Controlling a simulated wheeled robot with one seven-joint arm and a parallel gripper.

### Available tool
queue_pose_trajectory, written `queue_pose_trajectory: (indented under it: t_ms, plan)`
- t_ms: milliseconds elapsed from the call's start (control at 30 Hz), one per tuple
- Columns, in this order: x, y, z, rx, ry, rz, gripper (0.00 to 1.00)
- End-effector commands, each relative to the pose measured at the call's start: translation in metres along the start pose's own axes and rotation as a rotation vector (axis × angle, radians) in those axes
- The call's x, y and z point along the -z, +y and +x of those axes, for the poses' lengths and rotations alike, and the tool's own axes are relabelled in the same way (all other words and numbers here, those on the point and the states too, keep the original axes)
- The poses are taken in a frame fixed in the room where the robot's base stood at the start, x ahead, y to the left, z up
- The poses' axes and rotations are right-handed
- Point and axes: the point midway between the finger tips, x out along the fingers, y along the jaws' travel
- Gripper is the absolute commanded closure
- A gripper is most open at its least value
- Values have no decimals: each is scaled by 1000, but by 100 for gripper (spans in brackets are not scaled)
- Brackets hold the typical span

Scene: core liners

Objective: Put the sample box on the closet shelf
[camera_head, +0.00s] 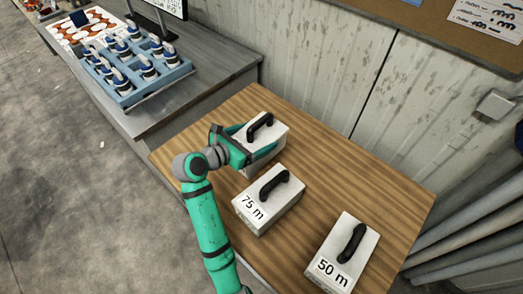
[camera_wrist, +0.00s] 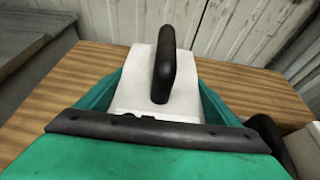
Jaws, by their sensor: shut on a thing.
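Three white boxes with black top handles stand on a wooden table (camera_head: 330,170). My gripper (camera_head: 245,147) is shut on the farthest box (camera_head: 274,133), with a green finger along its side. In the wrist view this box (camera_wrist: 128,88) sits between the two green fingers, upright, its handle pointing away. Its label is mostly hidden by my gripper. The box marked 75 m (camera_head: 268,205) stands just in front of it, and the box marked 50 m (camera_head: 345,252) stands nearer the right front. I cannot tell whether the held box touches the table. No closet shelf is in view.
A grey bench (camera_head: 215,72) adjoins the table at the left, bearing a blue rack (camera_head: 140,85) of several bottles. A metal wall (camera_head: 310,55) stands behind the table. Grey pipes (camera_head: 470,235) run along the right. The table's right back part is clear.

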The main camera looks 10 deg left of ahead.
Motion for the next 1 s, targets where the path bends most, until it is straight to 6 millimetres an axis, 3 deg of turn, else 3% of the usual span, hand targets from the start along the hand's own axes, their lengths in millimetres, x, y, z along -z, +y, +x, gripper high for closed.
queue_pose_trajectory:
  t_ms: [567,967,1000]
  plan:
    - [45,0,19,-1,-3,1,64]
    - [49,2,19,-4,-3,1,64]
    - [51,2,20,-3,0,-1,7]
